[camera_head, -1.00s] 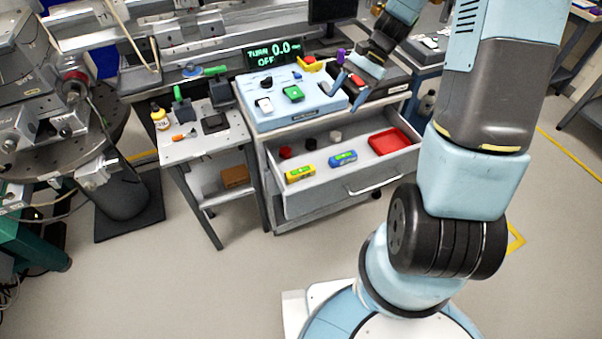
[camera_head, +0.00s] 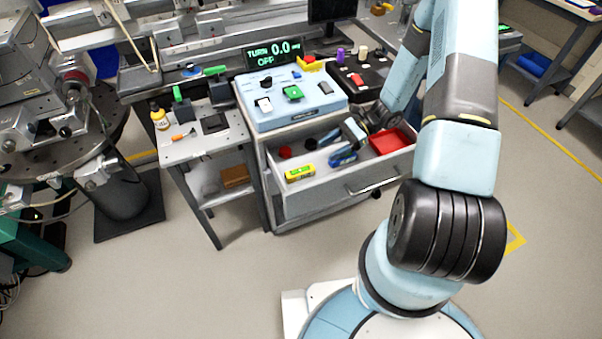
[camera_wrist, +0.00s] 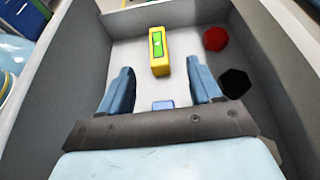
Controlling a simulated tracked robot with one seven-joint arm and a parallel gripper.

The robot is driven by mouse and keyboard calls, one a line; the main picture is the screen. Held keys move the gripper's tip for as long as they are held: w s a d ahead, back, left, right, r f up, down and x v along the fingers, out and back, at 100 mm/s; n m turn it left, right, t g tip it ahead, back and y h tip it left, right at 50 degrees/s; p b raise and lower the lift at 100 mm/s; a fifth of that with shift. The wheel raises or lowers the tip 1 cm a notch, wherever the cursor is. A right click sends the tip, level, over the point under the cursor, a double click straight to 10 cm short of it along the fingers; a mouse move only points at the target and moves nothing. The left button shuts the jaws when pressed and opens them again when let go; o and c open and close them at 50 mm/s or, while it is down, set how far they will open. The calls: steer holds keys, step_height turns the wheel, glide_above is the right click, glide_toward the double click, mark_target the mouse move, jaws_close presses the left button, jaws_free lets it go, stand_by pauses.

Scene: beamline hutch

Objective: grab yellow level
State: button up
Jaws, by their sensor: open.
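The yellow level (camera_head: 300,172), a short yellow block with a green window, lies in the open drawer (camera_head: 335,200) near its left front. In the wrist view the yellow level (camera_wrist: 159,52) lies beyond my open fingertips, roughly in line with the gap between them. My gripper (camera_head: 347,143) is open and reaches into the drawer, right of the yellow level and apart from it. In the wrist view my gripper (camera_wrist: 160,80) shows both blue fingers spread. A blue level (camera_head: 343,158) is partly hidden by my gripper, and a piece of it (camera_wrist: 163,105) shows between the finger bases.
A red tray (camera_head: 390,142) lies at the drawer's right. A red round piece (camera_wrist: 215,39) and a black one (camera_wrist: 235,82) lie right of the yellow level in the wrist view. The drawer walls surround my gripper. A control box (camera_head: 290,97) stands above the drawer.

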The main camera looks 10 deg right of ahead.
glide_toward(294, 172)
steer(key=x, duration=0.3)
steer(key=shift+w+a+f, duration=0.15)
steer(key=shift+a+f, duration=0.2)
steer(key=shift+s+x, duration=0.2)
steer(key=shift+x, duration=2.45)
steer(key=shift+r, duration=0.1)
steer(key=shift+c, duration=0.4)
steer(key=c, duration=1.1)
